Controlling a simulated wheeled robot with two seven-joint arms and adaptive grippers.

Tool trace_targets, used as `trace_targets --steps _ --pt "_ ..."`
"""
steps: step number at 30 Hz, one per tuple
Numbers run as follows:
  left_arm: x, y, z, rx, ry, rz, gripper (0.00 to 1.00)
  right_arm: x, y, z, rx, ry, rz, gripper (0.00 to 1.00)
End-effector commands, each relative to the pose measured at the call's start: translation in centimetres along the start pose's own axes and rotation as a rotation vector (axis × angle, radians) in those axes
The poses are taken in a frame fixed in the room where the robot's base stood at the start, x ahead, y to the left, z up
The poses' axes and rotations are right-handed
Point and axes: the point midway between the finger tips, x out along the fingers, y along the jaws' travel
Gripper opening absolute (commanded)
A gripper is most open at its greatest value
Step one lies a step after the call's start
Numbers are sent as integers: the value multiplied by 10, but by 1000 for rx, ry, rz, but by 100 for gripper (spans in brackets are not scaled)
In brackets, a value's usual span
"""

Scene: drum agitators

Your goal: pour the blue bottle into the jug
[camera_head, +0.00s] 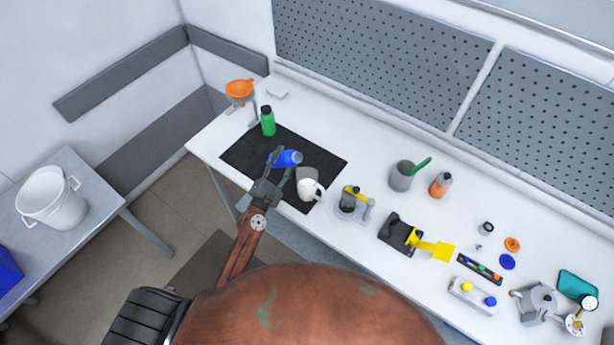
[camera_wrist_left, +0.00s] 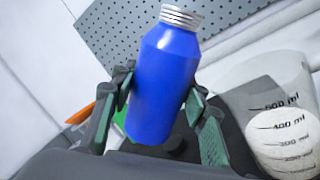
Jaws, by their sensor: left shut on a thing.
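The blue bottle (camera_head: 287,158) has a silver ribbed neck, seen in the left wrist view (camera_wrist_left: 165,85). My left gripper (camera_head: 277,165) is shut on the bottle's body, one finger on each side, in the left wrist view (camera_wrist_left: 158,112). The bottle is tilted, its neck to the right in the head view. The white jug (camera_head: 308,189) is just right of and nearer than the bottle. In the left wrist view the jug (camera_wrist_left: 285,140) shows printed ml marks at the right. I cannot tell how high the bottle is. My right gripper is not in view.
A black mat (camera_head: 240,160) lies under the jug. A green bottle (camera_head: 268,122) and an orange funnel on a stand (camera_head: 240,90) are at the back left. A grey pot (camera_head: 402,176) and an orange bottle (camera_head: 440,185) stand to the right. A white bucket (camera_head: 50,198) is on the side table.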

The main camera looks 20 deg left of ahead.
Motion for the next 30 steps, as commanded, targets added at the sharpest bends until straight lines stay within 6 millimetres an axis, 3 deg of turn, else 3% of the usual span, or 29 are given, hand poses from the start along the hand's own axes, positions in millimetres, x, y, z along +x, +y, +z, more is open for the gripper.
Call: trace_targets --steps 30 --pt "-1 -6 -10 88 -19 2 9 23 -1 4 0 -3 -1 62"
